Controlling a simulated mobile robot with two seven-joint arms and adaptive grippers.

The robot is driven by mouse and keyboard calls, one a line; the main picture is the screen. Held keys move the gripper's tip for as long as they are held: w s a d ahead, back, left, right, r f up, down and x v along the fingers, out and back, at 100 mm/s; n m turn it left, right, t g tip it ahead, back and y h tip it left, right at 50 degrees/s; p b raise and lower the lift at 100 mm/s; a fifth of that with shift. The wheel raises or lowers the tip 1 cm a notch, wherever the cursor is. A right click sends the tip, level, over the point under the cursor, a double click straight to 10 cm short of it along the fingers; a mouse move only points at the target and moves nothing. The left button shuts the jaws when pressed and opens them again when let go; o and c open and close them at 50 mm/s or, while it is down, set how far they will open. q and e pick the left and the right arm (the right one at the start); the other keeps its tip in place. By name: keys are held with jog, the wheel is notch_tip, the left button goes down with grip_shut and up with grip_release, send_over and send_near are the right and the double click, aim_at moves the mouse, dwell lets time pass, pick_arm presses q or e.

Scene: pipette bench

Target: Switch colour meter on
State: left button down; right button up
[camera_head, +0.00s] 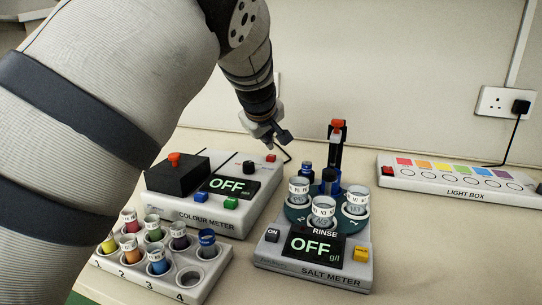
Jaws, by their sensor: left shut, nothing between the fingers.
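The colour meter (205,221) is a pale box on the bench with its name on the front. Its display (230,185) reads OFF. A black block with an orange knob (174,159) sits on its left part. A small red button (271,158) is at its back right corner, a black knob (248,167) is near it, and a green button (231,203) is at the front. My left gripper (273,135) is shut and empty, above the back right corner near the red button. I cannot tell whether it touches anything. My right gripper is not in view.
A salt meter (320,274), also reading OFF, holds several vials in a carousel close on the right. A rack (190,285) of coloured vials stands in front. A light box (465,194) lies at the right. A wall socket (497,101) is behind.

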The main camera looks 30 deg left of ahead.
aim_at(268, 156)
pick_arm(q)
jog(key=shift+f, duration=0.1)
dwell(0.4)
jog(key=shift+f, duration=0.35)
jog(key=shift+f, duration=0.5)
dwell(0.5)
jog(key=shift+r, duration=0.9)
notch_tip(268, 156, up, 6)
jog(key=shift+p, duration=0.45)
